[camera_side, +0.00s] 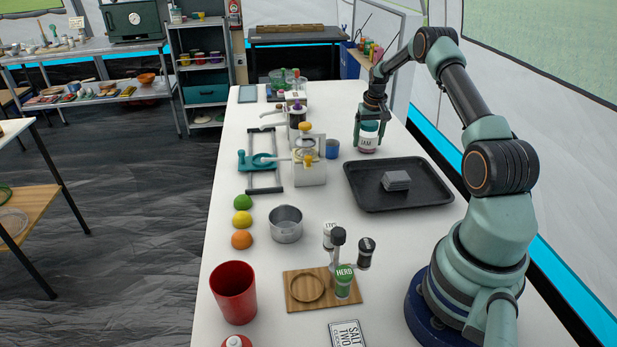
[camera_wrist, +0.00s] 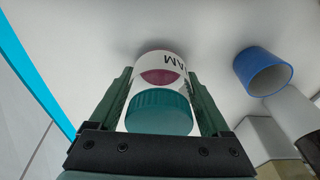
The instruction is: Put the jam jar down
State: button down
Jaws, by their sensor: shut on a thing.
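The jam jar (camera_side: 367,144) has a white label reading JAM and a teal lid. It is upright at the far right part of the white table (camera_side: 222,190), behind the black tray. My gripper (camera_side: 370,136) comes down from above and is shut on the jar, one finger on each side. The wrist view shows the jar (camera_wrist: 160,82) between the fingers of my gripper (camera_wrist: 162,92), lid toward the camera. The jar's base is at or very near the tabletop; I cannot tell whether it touches.
The black tray (camera_side: 365,199) holds a grey block (camera_side: 396,180) in front of the jar. A blue cup (camera_side: 332,149) stands left of the jar, also in the wrist view (camera_wrist: 263,72). A cream machine (camera_side: 311,170) stands further left. Bare tabletop lies behind the jar.

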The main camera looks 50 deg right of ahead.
grip_release()
jog(key=r, duration=0.7)
jog(key=s+a+r, duration=0.1)
jog(key=r, duration=0.3)
jog(key=shift+a+r, duration=0.1)
jog(key=shift+r, duration=0.2)
jog(key=a+r+n+t, duration=0.15)
jog(key=a+r, duration=0.25)
jog(key=a, duration=0.4)
jog(key=a+r+n, duration=0.2)
jog(key=a+r, duration=0.3)
jog(key=a, duration=0.2)
jog(key=a+r+n+t, duration=0.1)
jog(key=a+r, duration=0.3)
jog(key=a, duration=0.4)
jog(key=s+a+n+t, duration=0.1)
jog(key=s+a+n, duration=0.1)
jog(key=s+a, duration=0.3)
jog(key=s+a+n+t+y, duration=0.1)
jog(key=s+a, duration=0.4)
jog(key=a, duration=0.7)
jog(key=shift+s+a+f+n, duration=0.2)
jog(key=shift+s+f+n, duration=0.2)
jog(key=shift+n, duration=0.45)
